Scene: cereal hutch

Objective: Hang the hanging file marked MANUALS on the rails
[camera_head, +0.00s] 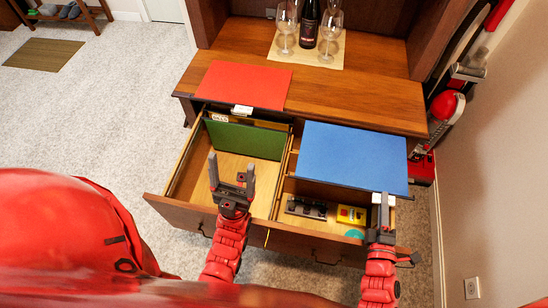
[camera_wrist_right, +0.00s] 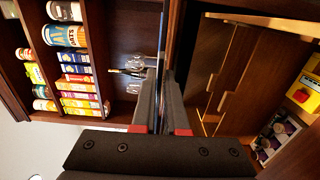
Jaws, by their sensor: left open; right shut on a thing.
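A blue hanging file (camera_head: 355,152) is held roughly flat over the right part of the open drawer (camera_head: 180,211). My right gripper (camera_head: 383,212) is shut on its near right edge; in the right wrist view the file (camera_wrist_right: 161,50) shows edge-on between the fingers. A red file (camera_head: 243,84) lies on the hutch top with a white tab at its near edge. A green file (camera_head: 246,138) hangs upright at the back of the drawer's left compartment, with a small labelled tab. I cannot read MANUALS on any tab. My left gripper (camera_head: 232,172) is open and empty over the left compartment.
The right compartment holds a dark item (camera_head: 306,208), a yellow box (camera_head: 351,215) and a teal round thing. A bottle (camera_head: 308,24) and glasses stand on a mat at the back. A wall bounds the right.

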